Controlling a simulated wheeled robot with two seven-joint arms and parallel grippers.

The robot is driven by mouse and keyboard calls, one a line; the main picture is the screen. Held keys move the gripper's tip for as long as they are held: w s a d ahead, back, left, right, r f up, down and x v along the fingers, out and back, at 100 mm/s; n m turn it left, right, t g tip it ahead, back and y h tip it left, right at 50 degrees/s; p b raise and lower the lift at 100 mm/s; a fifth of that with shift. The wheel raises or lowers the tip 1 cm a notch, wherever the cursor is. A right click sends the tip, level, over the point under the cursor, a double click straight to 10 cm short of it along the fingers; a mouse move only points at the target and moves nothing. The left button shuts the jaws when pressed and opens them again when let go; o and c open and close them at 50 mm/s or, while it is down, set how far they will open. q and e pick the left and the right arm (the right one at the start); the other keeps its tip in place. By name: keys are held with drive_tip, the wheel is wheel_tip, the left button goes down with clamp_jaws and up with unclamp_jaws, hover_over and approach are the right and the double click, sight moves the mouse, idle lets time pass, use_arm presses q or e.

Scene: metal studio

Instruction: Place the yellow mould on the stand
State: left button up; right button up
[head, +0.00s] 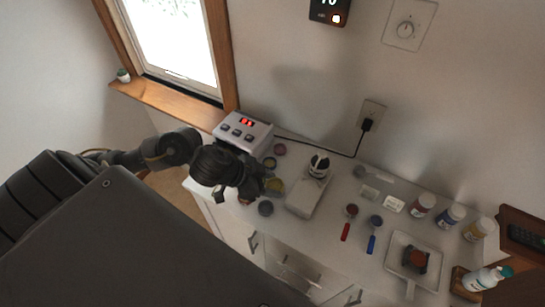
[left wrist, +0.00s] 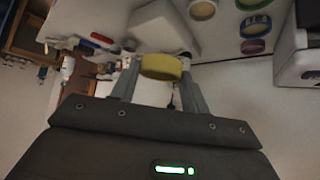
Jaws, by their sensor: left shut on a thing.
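The yellow mould (left wrist: 162,67) is a short round disc between the two fingers of my left gripper (left wrist: 160,78) in the left wrist view. The fingers are shut on its sides. In the head view my left gripper (head: 262,186) is over the back left of the counter, and the yellow mould (head: 275,186) shows partly beside it. A low white stand-like block (head: 303,198), with a black-and-white round part (head: 319,164) at its back, is just right of the gripper. I cannot tell for sure that it is the stand. My right gripper is out of view.
Several round moulds, one dark grey (head: 265,208), lie around my left gripper. A white box with a red display (head: 243,130) stands behind it. To the right are red (head: 346,231) and blue (head: 372,243) handled tools, several jars and a white tray (head: 430,271).

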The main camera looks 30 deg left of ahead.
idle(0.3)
use_arm(q)
drive_tip(key=shift+s+d+f, duration=0.1)
drive_tip(key=shift+s+d, duration=0.2)
drive_tip(key=w+r+m+g+h+b, duration=0.1)
drive_tip(key=w+r+m+b, duration=0.1)
drive_tip(key=w+r+b, duration=0.3)
drive_tip(key=w+b, duration=0.1)
drive_tip(key=b, duration=0.1)
drive_tip(key=shift+w+d+m+g+b, duration=0.15)
drive_tip(key=shift+d+m+g+b, duration=0.15)
drive_tip(key=shift+d, duration=0.1)
idle(0.4)
